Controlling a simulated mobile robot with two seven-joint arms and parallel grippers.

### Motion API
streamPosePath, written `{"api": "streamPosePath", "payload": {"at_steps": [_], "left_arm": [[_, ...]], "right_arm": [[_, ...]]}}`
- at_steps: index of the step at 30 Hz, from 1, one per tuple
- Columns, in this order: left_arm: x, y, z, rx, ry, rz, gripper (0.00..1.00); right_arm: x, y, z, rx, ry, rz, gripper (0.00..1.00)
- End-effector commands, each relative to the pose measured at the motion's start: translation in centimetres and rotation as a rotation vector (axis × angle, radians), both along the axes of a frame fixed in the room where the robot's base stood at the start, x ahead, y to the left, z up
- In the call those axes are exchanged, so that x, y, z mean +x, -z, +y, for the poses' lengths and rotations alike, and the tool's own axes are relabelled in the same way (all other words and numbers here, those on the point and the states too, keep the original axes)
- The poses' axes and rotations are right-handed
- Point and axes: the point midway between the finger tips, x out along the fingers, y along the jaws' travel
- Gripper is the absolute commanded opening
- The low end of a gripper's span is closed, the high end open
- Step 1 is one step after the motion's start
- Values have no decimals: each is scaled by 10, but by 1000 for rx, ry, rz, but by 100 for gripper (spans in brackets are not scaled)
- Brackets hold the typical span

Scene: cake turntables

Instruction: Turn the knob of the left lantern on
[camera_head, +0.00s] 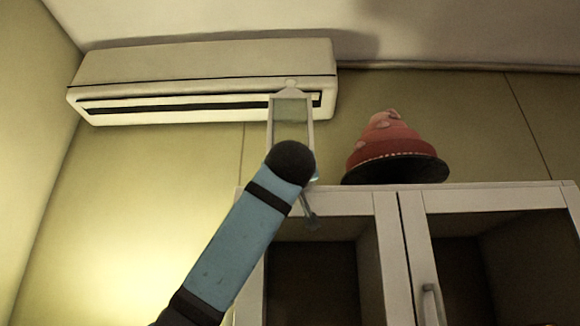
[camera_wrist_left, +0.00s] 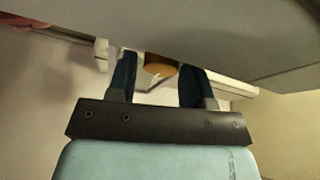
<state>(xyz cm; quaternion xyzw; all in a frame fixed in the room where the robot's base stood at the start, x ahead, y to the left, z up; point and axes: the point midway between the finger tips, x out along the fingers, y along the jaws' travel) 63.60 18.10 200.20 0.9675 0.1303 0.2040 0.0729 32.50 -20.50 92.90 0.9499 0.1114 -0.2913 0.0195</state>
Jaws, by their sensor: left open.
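A white-framed lantern (camera_head: 291,108) with a pale, see-through pane stands on the cabinet top in the head view. My left arm covers its lower part, and I cannot make out its knob there. My left gripper is mostly hidden behind the arm's dark end in the head view. In the left wrist view my left gripper (camera_wrist_left: 157,76) is open, its two dark fingers apart. A rounded orange-brown surface with a small pale piece shows between the fingers; I cannot tell whether it touches them. My right gripper is not in view.
A tiered pink-red cake (camera_head: 384,142) on a dark stand (camera_head: 397,170) is right of the lantern on the white cabinet (camera_head: 384,222). An air conditioner (camera_head: 200,65) hangs on the wall behind. In the left wrist view a large grey surface (camera_wrist_left: 235,32) crosses the top, close to the fingers.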

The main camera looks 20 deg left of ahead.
Motion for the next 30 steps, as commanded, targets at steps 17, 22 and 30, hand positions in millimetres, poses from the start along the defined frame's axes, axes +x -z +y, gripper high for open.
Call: {"api": "streamPosePath", "payload": {"at_steps": [17, 22, 30], "left_arm": [[1, 1, 0, 11, 1, 3, 13], [0, 2, 0, 120, 4, 36, 13], [0, 0, 1, 326, 1, 94, 13]], "right_arm": [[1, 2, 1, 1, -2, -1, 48], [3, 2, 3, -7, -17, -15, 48], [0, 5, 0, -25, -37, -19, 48]]}}
